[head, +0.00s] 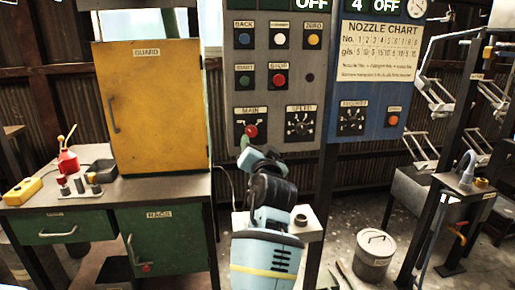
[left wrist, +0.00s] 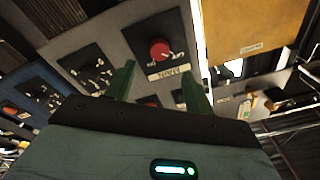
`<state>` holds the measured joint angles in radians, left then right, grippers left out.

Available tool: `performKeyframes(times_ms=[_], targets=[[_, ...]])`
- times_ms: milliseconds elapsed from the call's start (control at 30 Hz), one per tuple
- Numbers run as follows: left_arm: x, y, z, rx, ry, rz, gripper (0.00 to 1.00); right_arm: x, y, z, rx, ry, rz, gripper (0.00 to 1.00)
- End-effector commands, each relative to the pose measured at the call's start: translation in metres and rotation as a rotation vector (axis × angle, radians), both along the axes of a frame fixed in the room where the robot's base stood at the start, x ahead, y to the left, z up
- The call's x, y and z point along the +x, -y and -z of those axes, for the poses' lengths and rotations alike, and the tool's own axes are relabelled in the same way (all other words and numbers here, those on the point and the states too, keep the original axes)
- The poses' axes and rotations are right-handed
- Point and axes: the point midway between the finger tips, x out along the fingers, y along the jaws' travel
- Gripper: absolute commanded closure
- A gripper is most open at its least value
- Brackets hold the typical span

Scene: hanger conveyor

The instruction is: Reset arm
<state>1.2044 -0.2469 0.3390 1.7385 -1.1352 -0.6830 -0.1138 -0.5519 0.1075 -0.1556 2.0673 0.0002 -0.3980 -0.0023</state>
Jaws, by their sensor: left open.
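My left gripper (head: 245,143) is in front of the grey control panel (head: 270,85), just below the red MAIN knob (head: 251,131). In the left wrist view its two green fingers (left wrist: 158,88) are spread apart with nothing between them. The MAIN knob (left wrist: 160,49) shows upside down past the fingertips, apart from them. Its black plate and label are in clear view. The gripper hides part of the panel's lower edge. My right gripper is not in view.
A yellow guard cabinet (head: 152,105) stands on a green workbench (head: 50,231) at the left. A blue panel (head: 368,110) adjoins at the right. A lidded metal bin (head: 374,255) and a rack with hangers (head: 432,95) stand farther right. A small stand (head: 313,226) is beside my left arm.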

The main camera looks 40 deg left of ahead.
Motion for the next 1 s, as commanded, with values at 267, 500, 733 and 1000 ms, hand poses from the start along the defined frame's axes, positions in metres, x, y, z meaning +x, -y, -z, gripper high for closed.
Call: performKeyframes(times_ms=[267,500,733,1000], targets=[[0.0,0.0,0.0,0.0,0.0,0.0,0.47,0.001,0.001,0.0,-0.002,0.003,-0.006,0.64],[-0.004,0.006,0.042,-0.002,-0.043,0.045,0.47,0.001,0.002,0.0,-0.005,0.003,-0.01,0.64],[-0.03,0.031,0.158,-0.036,-0.163,0.192,0.47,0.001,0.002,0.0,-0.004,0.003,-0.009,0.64],[-0.099,0.072,0.29,-0.144,-0.318,0.379,0.47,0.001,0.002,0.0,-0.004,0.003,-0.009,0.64]])
